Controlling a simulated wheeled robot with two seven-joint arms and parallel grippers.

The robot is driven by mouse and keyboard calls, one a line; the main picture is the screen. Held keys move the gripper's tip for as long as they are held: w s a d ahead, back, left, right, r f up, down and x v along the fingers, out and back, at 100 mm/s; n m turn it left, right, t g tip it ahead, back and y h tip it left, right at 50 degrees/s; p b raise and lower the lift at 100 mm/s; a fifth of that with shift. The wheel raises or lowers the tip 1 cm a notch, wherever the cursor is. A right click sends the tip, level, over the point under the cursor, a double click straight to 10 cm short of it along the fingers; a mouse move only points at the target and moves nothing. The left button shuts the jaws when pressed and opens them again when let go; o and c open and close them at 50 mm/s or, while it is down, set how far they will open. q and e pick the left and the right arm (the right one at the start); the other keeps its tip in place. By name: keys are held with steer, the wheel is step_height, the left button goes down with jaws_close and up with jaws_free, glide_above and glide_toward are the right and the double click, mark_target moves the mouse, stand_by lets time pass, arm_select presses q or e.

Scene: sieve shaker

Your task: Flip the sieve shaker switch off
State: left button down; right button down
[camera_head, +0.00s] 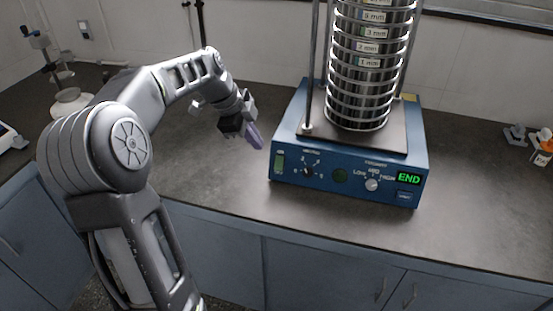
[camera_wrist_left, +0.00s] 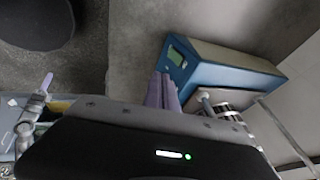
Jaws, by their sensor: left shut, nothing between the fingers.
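The blue sieve shaker (camera_head: 345,180) stands on the dark counter, right of centre in the head view. A column of ringed metal sieves (camera_head: 370,70) rises from its top plate. Its front panel has a green rocker switch (camera_head: 279,162) at the left end, two knobs, and a display (camera_head: 409,178) reading END in green. My left gripper (camera_head: 256,137) is shut and empty, just left of the shaker's left end and apart from it. In the left wrist view its purple fingers (camera_wrist_left: 162,90) are together near the shaker's blue end (camera_wrist_left: 190,70). My right gripper is not in view.
The counter (camera_head: 190,165) is clear left of the shaker. A lab stand (camera_head: 72,103) is at the back left, and small orange-and-white items (camera_head: 543,145) are at the far right. Blue cabinets (camera_head: 330,265) lie below the counter's front edge.

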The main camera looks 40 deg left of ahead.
arm_select(q)
steer(key=p, duration=0.2)
glide_toward(280, 168)
step_height(280, 168, down, 2)
steer(key=s+d, duration=0.1)
steer(key=d, duration=0.1)
steer(key=w+f, duration=0.1)
steer(key=w+f+p, duration=0.1)
steer(key=w+f, duration=0.1)
steer(key=shift+a+f, duration=0.25)
steer(key=shift+a, duration=0.15)
steer(key=shift+f, duration=0.1)
steer(key=b, duration=0.2)
steer(key=shift+a+f+t+b, duration=0.1)
steer(key=shift+f+t+b, duration=0.2)
steer(key=shift+f, duration=0.05)
steer(key=shift+r+p, duration=0.3)
steer(key=shift+p, duration=0.05)
